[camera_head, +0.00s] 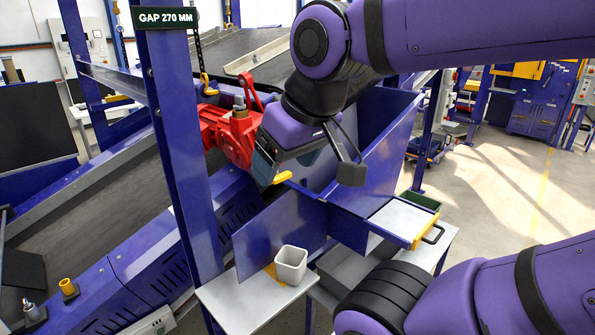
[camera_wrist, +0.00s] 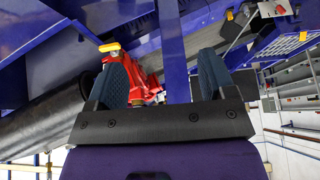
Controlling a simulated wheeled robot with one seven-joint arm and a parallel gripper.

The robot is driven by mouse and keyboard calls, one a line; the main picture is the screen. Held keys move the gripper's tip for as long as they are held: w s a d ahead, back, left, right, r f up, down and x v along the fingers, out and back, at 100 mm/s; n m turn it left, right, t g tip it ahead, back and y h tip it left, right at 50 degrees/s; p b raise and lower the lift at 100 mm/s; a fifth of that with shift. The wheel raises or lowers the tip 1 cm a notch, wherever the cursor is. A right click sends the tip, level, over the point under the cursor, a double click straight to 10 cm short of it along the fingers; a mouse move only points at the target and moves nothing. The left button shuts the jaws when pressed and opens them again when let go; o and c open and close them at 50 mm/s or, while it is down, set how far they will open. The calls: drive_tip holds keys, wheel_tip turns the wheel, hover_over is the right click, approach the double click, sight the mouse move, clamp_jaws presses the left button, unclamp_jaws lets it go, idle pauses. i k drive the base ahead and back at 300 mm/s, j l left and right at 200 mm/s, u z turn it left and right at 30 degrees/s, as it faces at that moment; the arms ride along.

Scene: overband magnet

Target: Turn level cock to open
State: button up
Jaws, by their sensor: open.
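My gripper (camera_head: 310,172) is open in front of the red machine unit (camera_head: 228,132), and nothing shows between its fingers. In the wrist view my gripper (camera_wrist: 163,66) has its two blue-grey fingers wide apart, with the red unit (camera_wrist: 148,82) behind the left finger. A small yellow lever-like piece (camera_head: 283,177) shows by the left finger. A yellow piece (camera_wrist: 109,47) also shows at that finger's tip in the wrist view; I cannot tell whether they touch. A grey and brass fitting (camera_head: 239,105) stands on the red unit. I cannot tell for sure which part is the level cock.
A blue post (camera_head: 182,150) stands left of the red unit. Blue chute plates (camera_head: 380,190) stand close around my gripper. A white cup (camera_head: 291,264) stands on a small table (camera_head: 245,303) below. Open floor (camera_head: 500,200) lies to the right.

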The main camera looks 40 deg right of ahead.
sight(279, 177)
drive_tip(key=l, duration=1.2)
drive_tip(key=k+z, duration=0.25)
drive_tip(key=k+l+z, duration=0.15)
drive_tip(key=z, duration=0.15)
drive_tip(key=k, duration=0.1)
